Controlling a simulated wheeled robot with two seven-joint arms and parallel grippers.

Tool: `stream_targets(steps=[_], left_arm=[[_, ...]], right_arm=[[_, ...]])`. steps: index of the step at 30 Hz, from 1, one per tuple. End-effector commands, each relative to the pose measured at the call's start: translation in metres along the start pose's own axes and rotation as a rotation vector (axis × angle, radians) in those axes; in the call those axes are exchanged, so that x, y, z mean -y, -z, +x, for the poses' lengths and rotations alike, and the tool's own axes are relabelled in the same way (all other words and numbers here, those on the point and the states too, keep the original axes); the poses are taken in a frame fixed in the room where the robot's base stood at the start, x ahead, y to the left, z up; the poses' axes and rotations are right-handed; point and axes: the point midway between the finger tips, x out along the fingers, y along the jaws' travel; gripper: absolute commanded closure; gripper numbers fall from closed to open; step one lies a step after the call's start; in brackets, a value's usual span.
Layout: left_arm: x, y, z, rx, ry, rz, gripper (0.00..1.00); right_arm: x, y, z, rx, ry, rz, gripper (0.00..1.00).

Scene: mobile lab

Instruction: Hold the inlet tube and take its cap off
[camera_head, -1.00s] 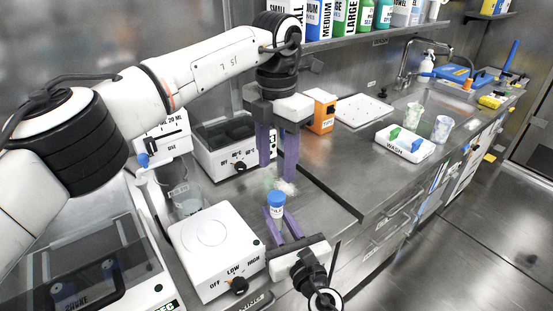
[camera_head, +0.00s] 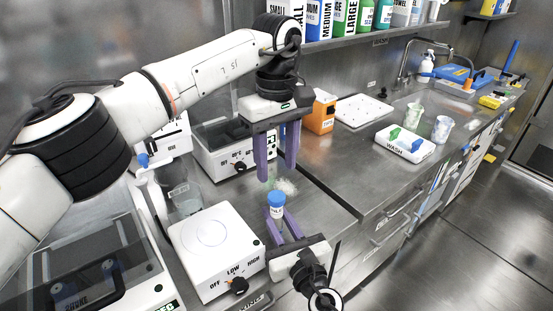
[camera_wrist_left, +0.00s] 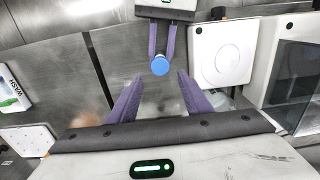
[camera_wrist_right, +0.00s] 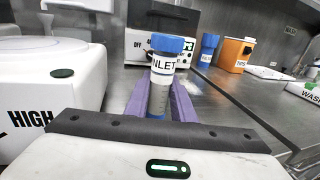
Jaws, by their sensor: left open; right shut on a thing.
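The inlet tube (camera_wrist_right: 158,98) is a clear tube with a white "INLET" label, standing upright between the fingers of my right gripper (camera_wrist_right: 158,108). Its blue cap (camera_head: 276,198) is on top of it. My right gripper is shut on the tube below the cap. The cap also shows from above in the left wrist view (camera_wrist_left: 160,66). My left gripper (camera_head: 274,174) is open and empty, fingers pointing down, above and slightly behind the cap in the head view. In the left wrist view the cap lies just beyond the gap between the fingertips (camera_wrist_left: 159,79), not touching them.
A white hotplate (camera_head: 212,245) stands left of the tube, with a glass beaker (camera_head: 186,200) behind it. A white heater box (camera_head: 214,160) and an orange box (camera_head: 321,112) stand further back. The bench's front edge is close by.

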Motion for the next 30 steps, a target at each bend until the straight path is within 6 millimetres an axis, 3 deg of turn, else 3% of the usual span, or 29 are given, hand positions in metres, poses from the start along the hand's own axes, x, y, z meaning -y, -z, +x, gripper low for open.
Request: stream_targets(steps=[15, 27, 30], left_arm=[[0.000, 0.000, 0.069, 0.001, 0.001, 0.004, 0.55], [0.000, 0.000, 0.078, 0.000, 0.000, 0.003, 0.55], [0.000, 0.000, 0.078, 0.000, 0.000, 0.003, 0.70]], right_arm=[[0.000, 0.001, 0.000, -0.001, 0.000, 0.000, 1.00], [0.000, 0.001, 0.000, -0.001, 0.000, 0.000, 1.00], [0.000, 0.001, 0.000, -0.001, 0.000, 0.000, 1.00]])
